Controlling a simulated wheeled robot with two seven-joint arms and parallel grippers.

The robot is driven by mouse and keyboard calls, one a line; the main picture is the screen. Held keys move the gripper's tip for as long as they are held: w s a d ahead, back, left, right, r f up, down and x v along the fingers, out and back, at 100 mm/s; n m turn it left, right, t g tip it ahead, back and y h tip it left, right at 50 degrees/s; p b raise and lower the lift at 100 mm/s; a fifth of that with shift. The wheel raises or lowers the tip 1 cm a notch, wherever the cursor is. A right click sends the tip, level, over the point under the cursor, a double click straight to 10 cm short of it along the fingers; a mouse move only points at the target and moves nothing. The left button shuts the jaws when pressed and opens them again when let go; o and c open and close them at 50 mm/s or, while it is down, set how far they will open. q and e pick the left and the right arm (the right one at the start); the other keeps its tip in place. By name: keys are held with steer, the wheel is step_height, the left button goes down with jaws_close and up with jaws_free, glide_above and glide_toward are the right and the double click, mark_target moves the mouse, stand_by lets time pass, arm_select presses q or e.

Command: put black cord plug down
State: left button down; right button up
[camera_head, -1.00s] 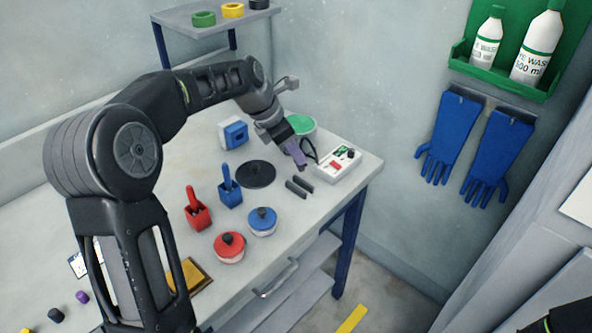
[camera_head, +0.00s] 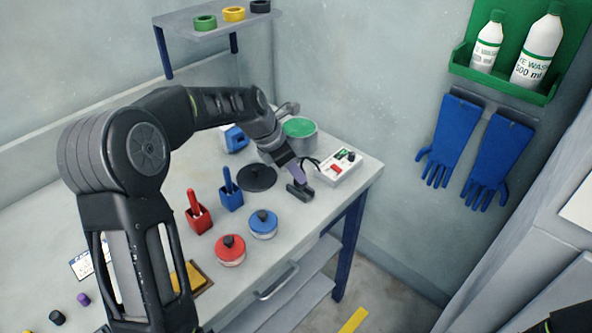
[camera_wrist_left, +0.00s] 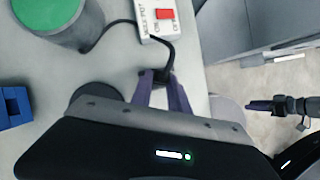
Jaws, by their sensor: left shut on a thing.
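My left gripper (camera_head: 297,174) points down at the right end of the bench, at the dark two-bar holder (camera_head: 300,191). In the left wrist view its purple fingers (camera_wrist_left: 164,92) are shut on the black cord plug (camera_wrist_left: 162,77). The black cord (camera_wrist_left: 170,48) curves from the plug up to the white control box (camera_wrist_left: 157,18), and this box (camera_head: 340,166) stands just behind the gripper in the head view. Whether the plug touches the holder is hidden by the fingers. My right gripper (camera_wrist_left: 268,105) shows small at the right of the wrist view; its jaws are unclear.
A green-topped pot (camera_head: 300,132) and a dark round disc (camera_head: 257,178) are close to the gripper. The blue holder (camera_head: 231,198), red holder (camera_head: 198,217), blue-lidded jar (camera_head: 263,223) and red-lidded jar (camera_head: 230,250) stand nearer the front. The bench edge is close on the right.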

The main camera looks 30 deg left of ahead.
arm_select(q)
steer(key=shift+f, duration=0.1)
steer(key=c, duration=1.3)
jaws_free()
steer(key=shift+o, duration=0.2)
steer(key=v, duration=1.2)
steer(key=shift+b, duration=0.35)
steer(key=shift+a, duration=0.1)
